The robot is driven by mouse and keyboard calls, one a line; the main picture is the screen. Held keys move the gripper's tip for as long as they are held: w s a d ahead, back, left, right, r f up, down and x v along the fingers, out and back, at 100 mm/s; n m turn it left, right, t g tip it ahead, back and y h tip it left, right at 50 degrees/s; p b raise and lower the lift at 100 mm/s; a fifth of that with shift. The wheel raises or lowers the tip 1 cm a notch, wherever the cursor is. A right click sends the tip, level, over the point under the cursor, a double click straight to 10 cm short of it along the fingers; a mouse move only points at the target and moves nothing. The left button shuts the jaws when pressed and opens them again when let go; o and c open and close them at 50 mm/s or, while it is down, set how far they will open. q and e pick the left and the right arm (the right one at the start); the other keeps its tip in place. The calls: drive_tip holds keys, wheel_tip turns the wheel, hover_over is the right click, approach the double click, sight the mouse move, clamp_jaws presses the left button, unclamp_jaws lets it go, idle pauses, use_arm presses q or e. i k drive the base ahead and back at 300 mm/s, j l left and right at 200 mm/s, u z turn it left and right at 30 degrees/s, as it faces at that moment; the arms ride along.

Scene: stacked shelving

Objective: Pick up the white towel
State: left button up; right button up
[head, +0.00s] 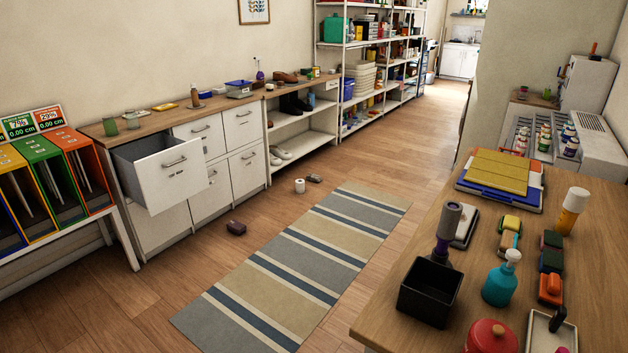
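Nothing in the head view can be clearly made out as a white towel. A small white roll-shaped thing (299,186) stands on the wooden floor near the far end of the striped rug; I cannot tell whether it is the towel. White things, which look like shoes, lie on the low shelf of the open unit (281,153). Neither of my grippers is in view.
A drawer (172,180) stands open from the white cabinet. A dark block (236,228) lies on the floor left of the striped rug (300,262). A crowded wooden table (405,290) fills the right front. Stocked shelving (344,45) stands behind. The rug is clear.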

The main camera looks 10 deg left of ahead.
sight(313, 178)
drive_tip(key=i+j+u, duration=0.25)
drive_tip(key=i+j, duration=0.2)
drive_tip(key=i, duration=0.15)
drive_tip(key=i+j, duration=0.3)
drive_tip(key=i+j+u, duration=0.15)
drive_tip(key=i, duration=0.4)
drive_tip(key=i+j, duration=0.35)
drive_tip(key=i+z, duration=0.2)
drive_tip(key=i, duration=0.85)
drive_tip(key=i+z, duration=0.25)
drive_tip(key=i, duration=0.8)
drive_tip(key=i+z, duration=0.1)
drive_tip(key=i, duration=1.75)
